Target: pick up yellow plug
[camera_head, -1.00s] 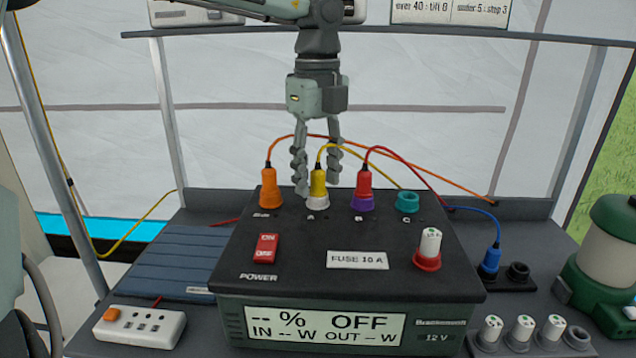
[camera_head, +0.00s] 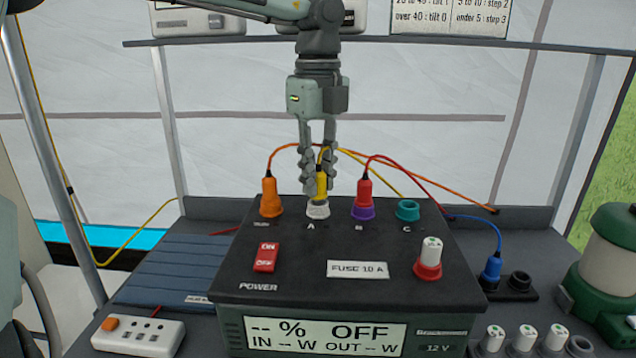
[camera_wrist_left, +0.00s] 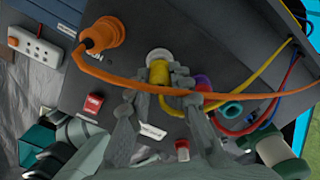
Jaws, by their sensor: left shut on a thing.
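The yellow plug (camera_head: 321,183) stands upright in the white socket A on top of the black power box (camera_head: 300,243). My left gripper (camera_head: 320,185) comes down from above and is shut on the yellow plug, with one finger on each side. In the left wrist view the yellow plug (camera_wrist_left: 159,73) shows between the fingertips, at the white socket ring. Its yellow cable runs off behind the fingers. My right gripper does not show in the head view.
An orange plug (camera_head: 269,195) stands left of the gripper and a red plug (camera_head: 364,190) in a purple socket stands right. A teal socket (camera_head: 408,209) is empty. The orange cable (camera_wrist_left: 220,96) crosses close by my fingers in the left wrist view. A shelf (camera_head: 420,38) runs behind.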

